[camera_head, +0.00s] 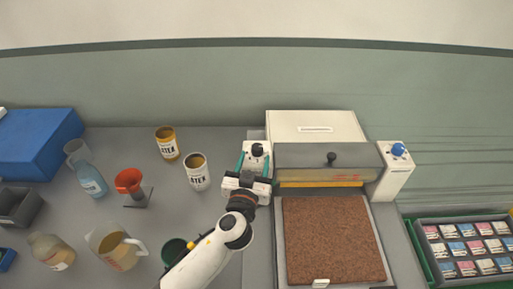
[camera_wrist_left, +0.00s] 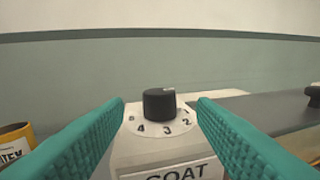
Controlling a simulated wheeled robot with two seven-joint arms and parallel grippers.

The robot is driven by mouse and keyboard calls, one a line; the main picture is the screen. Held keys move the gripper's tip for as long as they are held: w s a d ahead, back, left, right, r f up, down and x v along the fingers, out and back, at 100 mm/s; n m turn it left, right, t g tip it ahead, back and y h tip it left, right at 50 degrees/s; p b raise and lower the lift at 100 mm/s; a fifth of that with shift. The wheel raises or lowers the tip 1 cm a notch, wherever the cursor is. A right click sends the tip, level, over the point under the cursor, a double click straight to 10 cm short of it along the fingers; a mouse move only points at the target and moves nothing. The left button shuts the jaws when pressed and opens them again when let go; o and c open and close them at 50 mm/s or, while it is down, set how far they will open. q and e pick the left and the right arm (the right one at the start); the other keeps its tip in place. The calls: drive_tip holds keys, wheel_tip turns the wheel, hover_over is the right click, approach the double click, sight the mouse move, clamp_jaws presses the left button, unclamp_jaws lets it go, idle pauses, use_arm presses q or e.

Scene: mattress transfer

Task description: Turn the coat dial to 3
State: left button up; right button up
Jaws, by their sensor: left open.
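The coat dial is a black knob (camera_wrist_left: 159,104) on a white housing with a "COAT" label (camera_wrist_left: 178,174). It also shows in the head view (camera_head: 257,150), left of the coating machine. Numbers 1 to 5 curve around the knob's near side, with 3 near the front, a little right of centre. A small pale mark shows on the knob's top at its far edge; its exact setting is hard to tell. My left gripper (camera_head: 255,164) is open, its teal fingers on either side of the dial with gaps to it. My right gripper is not in view.
The machine (camera_head: 328,156) has a brown mat (camera_head: 332,238) on its bed and a blue knob (camera_head: 398,149) at its right. Two tins (camera_head: 196,172) (camera_head: 167,143), a red funnel (camera_head: 129,180), bottles and jugs stand on the left. A tray of coloured packs (camera_head: 463,222) lies at right.

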sight(256, 153)
use_arm(q)
drive_tip(key=shift+w+d, duration=0.2)
drive_tip(key=shift+w, duration=0.7)
drive_tip(key=shift+w+d, duration=0.15)
drive_tip(key=shift+w, duration=0.7)
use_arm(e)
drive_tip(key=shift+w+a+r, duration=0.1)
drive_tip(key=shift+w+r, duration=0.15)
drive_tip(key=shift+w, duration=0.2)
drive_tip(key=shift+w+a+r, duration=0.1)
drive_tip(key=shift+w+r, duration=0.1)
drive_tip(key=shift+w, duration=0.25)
use_arm(q)
drive_tip(key=c, duration=1)
drive_tip(key=shift+o, duration=0.2)
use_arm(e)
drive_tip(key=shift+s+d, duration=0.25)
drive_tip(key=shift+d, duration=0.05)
use_arm(q)
drive_tip(key=shift+h+p, duration=0.3)
